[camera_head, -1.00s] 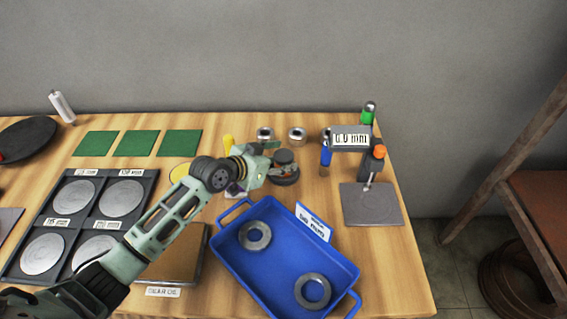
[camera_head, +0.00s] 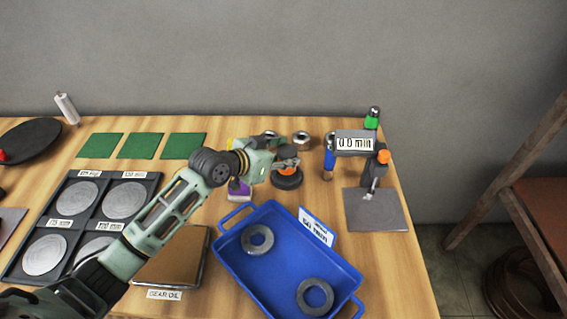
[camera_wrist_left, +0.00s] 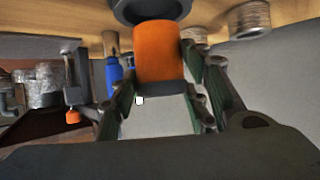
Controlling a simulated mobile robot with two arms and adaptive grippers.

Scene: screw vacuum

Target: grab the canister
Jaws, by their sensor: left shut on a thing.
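The canister appears to be the orange cylinder (camera_head: 287,170) with a dark top. In the left wrist view it is a plain orange cylinder (camera_wrist_left: 158,55) between the fingers. My left gripper (camera_head: 285,161) is shut on it from the left, and the fingers hide part of it. My right gripper is not in view.
A blue tray (camera_head: 231,258) with two metal rings is in front. Metal rings (camera_head: 302,138) stand behind. A purple item (camera_head: 239,192) is near the wrist.

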